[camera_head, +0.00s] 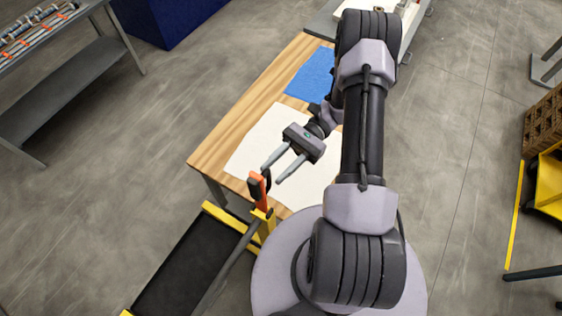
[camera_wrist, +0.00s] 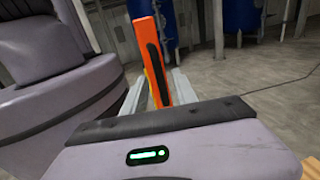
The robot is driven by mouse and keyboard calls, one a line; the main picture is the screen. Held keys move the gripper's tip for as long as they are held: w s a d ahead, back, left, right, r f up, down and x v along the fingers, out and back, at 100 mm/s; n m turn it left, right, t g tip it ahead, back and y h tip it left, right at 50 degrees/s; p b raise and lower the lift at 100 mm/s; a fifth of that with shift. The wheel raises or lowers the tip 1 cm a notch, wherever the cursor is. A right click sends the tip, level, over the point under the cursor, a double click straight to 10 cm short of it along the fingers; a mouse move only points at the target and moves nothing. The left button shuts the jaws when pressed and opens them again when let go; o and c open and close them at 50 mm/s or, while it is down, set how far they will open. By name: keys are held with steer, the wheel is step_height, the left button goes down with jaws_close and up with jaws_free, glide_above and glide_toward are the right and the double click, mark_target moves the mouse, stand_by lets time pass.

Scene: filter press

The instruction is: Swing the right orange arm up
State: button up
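The orange arm (camera_head: 260,196) with a black piece on it stands roughly upright on top of a yellow post (camera_head: 264,228) at the front of the wooden table. In the wrist view the orange arm (camera_wrist: 146,42) leans slightly left, with a dark strip along it. My gripper (camera_head: 271,174) is open, its two grey fingers pointing down-left at the arm. In the wrist view my gripper's fingers (camera_wrist: 158,88) lie on either side of the orange arm's lower part. I cannot tell whether either finger touches it. Only one orange arm shows clearly.
A wooden table (camera_head: 222,146) carries a white sheet (camera_head: 262,128) and a blue cloth (camera_head: 312,75). A black belt-like bed (camera_head: 185,265) with yellow ends lies lower left. A grey bench (camera_head: 62,85) stands upper left. Floor between bench and table is clear.

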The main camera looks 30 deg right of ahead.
steer(key=b+v, duration=0.1)
steer(key=v, duration=1)
steer(key=shift+d, duration=0.4)
